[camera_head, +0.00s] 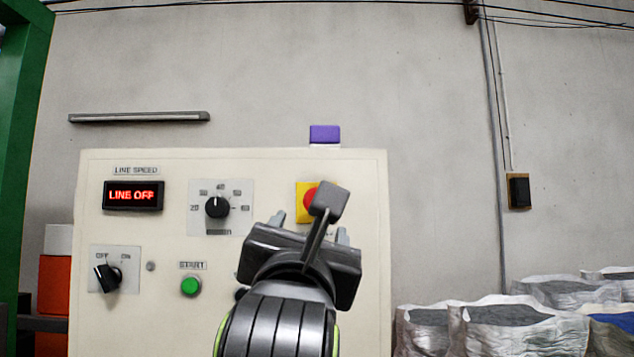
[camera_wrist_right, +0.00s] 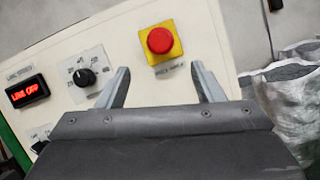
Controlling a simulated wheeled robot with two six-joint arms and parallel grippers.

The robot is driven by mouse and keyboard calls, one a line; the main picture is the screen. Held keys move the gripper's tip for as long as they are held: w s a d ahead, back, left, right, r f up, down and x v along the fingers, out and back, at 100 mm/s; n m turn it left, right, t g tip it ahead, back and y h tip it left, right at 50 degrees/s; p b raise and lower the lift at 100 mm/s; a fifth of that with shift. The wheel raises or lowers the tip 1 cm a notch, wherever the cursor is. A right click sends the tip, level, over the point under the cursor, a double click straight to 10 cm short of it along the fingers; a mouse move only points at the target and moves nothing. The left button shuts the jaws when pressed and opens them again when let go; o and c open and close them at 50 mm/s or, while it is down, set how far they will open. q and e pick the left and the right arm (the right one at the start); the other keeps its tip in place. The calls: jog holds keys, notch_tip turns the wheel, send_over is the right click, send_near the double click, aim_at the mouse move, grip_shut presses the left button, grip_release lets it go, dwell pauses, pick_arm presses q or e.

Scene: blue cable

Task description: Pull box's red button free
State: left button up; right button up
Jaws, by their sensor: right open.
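The cream control box (camera_head: 135,320) stands before me with a red button (camera_head: 310,197) on a yellow plate (camera_head: 300,213) at its upper right. My right gripper (camera_head: 310,228) is in front of the box, just below the button, and partly covers it in the head view. In the right wrist view the red button (camera_wrist_right: 160,40) shows whole on its yellow plate (camera_wrist_right: 175,55). There my right gripper (camera_wrist_right: 162,80) has its two fingers wide apart, with nothing between them; the button lies beyond the fingertips, apart from them. My left gripper is not in view.
The box also carries a "LINE OFF" display (camera_head: 133,195), a speed dial (camera_head: 217,207), an OFF/ON switch (camera_head: 107,278) and a green start button (camera_head: 191,286). A purple block (camera_head: 325,134) shows at its top edge. Grey sacks (camera_head: 515,325) stand at the right.

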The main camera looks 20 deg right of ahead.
jog(key=shift+p+x, duration=2.9)
jog(key=shift+x, duration=3.3)
